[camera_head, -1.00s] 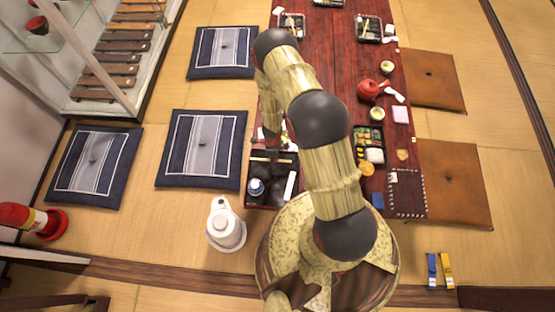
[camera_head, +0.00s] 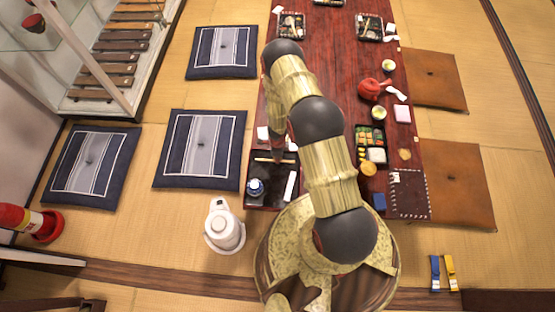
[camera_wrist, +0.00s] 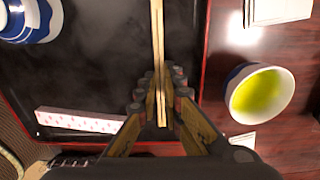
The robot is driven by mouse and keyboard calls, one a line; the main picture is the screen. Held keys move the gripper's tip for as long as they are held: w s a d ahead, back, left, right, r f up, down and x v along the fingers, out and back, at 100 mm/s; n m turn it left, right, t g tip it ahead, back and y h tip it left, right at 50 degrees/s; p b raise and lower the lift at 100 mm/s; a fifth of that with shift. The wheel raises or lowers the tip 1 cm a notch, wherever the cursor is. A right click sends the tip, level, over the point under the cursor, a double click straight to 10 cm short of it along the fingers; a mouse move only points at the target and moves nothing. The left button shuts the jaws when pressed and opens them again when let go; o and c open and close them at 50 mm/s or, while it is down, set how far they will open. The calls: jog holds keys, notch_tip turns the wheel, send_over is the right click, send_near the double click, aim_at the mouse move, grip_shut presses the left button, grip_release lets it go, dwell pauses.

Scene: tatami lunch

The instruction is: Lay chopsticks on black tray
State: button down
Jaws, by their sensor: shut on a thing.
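The pale wooden chopsticks (camera_wrist: 157,40) are pinched between the fingertips of my gripper (camera_wrist: 162,108) in the wrist view. They lie over the black tray (camera_wrist: 100,85), parallel to its red-edged side and close to it. I cannot tell whether they touch the tray's surface. In the head view, the chopsticks (camera_head: 268,160) cross the far end of the black tray (camera_head: 270,175), with my gripper (camera_head: 277,158) at them, partly hidden by my arm.
On the tray are a blue-and-white cup (camera_head: 255,187) and a white patterned strip (camera_head: 290,186). A cup of green tea (camera_wrist: 260,92) stands beside the tray on the red wooden table (camera_wrist: 280,140). A white kettle (camera_head: 224,228) stands on the floor nearby.

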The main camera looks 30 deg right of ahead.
jog(key=shift+f, duration=0.15)
jog(key=c, duration=1.9)
grip_release()
